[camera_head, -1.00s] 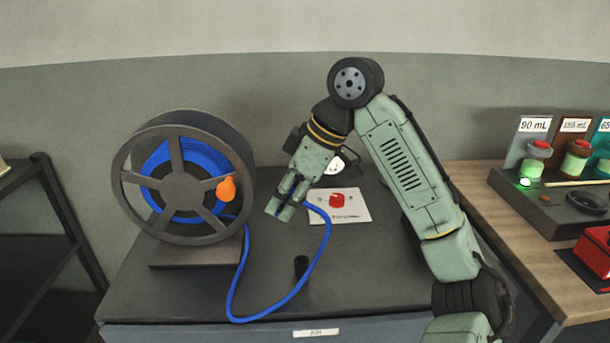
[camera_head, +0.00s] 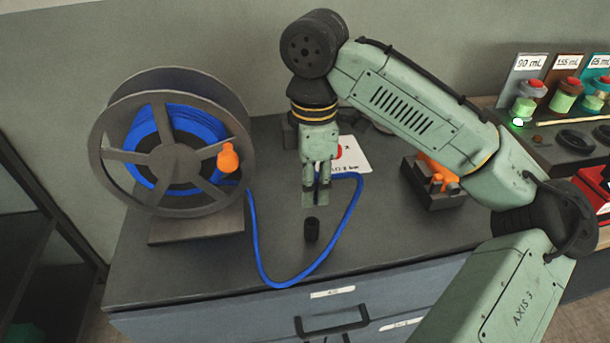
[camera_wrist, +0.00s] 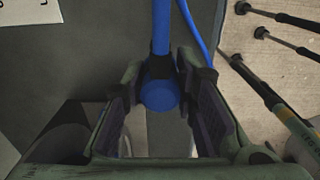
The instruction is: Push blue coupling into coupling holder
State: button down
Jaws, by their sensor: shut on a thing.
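The blue coupling (camera_wrist: 160,94) is the rounded end of a blue hose with a dark collar. In the wrist view it sits between the fingers of my gripper (camera_wrist: 165,100), which is shut on it. In the head view my gripper (camera_head: 317,190) points down, and the fingers largely hide the coupling. A small black upright cylinder, which looks like the coupling holder (camera_head: 312,231), stands on the dark bench top just below the fingertips in the picture. The fingertips appear apart from it; the exact gap in depth cannot be told.
The blue hose (camera_head: 300,281) loops across the bench from a large reel (camera_head: 172,150) with an orange knob at left. A white card (camera_head: 353,155) lies behind my gripper. An orange-topped dark block (camera_head: 432,188) stands right, below my arm. The bench's front edge is close.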

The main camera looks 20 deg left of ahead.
jog(key=shift+f, duration=0.15)
jog(key=shift+f+b, duration=1)
jog(key=shift+f, duration=0.85)
jog(key=shift+f+b, duration=0.9)
jog(key=shift+b, duration=0.1)
jog(key=shift+r+p, duration=0.1)
jog(key=shift+p, duration=1.1)
jog(key=shift+f, duration=0.6)
dwell(0.4)
jog(key=c, duration=1.2)
grip_release()
